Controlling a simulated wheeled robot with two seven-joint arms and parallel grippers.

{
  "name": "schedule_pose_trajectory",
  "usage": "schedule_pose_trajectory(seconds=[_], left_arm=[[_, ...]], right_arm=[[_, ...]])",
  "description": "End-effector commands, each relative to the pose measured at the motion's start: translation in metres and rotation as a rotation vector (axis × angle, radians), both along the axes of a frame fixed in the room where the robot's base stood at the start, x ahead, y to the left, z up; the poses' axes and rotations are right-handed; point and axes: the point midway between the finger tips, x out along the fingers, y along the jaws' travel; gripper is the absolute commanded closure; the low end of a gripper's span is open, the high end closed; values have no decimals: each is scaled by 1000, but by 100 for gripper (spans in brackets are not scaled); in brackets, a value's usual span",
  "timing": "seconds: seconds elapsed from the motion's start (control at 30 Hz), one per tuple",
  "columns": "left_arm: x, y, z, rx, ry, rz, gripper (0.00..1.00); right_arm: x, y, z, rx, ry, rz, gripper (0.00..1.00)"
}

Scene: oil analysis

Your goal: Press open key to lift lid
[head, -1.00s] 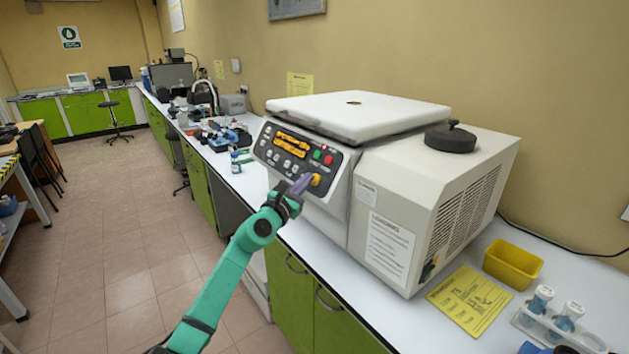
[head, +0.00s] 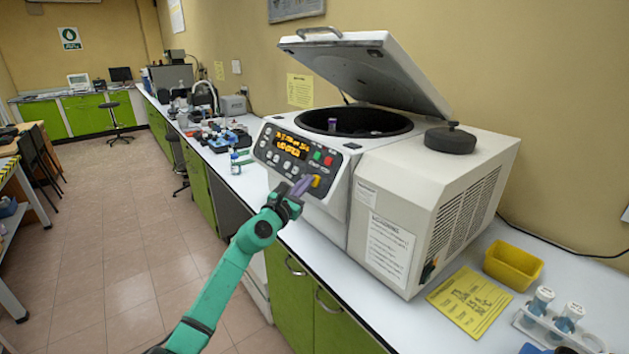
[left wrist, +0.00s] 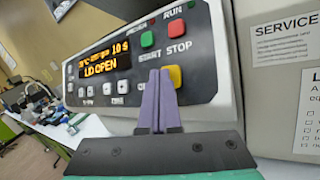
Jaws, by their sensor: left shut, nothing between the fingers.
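The white centrifuge (head: 335,215) stands on the counter with its lid (head: 375,65) tilted up, showing the dark round bowl (head: 385,123). Its front panel has a lit orange display, which reads "LID OPEN" in the left wrist view (left wrist: 104,64). The yellow open key (head: 316,181) is at the lower right of the panel, below the green and red buttons; it also shows in the left wrist view (left wrist: 176,76). My left gripper (head: 304,183) is shut and empty, its purple fingertips at the yellow key and partly covering it. Whether they touch it is unclear. My right gripper is out of view.
A black round knob-like piece (head: 450,139) sits on top of the centrifuge's right part. A yellow bin (head: 513,264), a yellow sheet (head: 469,301) and a rack with bottles (head: 556,324) are at the right. Small lab items crowd the counter further back.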

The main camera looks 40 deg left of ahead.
Motion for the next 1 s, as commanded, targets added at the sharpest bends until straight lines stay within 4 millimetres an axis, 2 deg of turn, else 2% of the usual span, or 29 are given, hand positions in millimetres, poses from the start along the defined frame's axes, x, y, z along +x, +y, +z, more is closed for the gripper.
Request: schedule_pose_trajectory(seconds=[0.1,0.47,1.0], left_arm=[[-6,2,6,1,0,0,100],[-9,3,7,1,-1,1,100],[-48,14,33,1,0,0,100]], right_arm=[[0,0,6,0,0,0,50],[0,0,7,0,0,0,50],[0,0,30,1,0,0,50]])
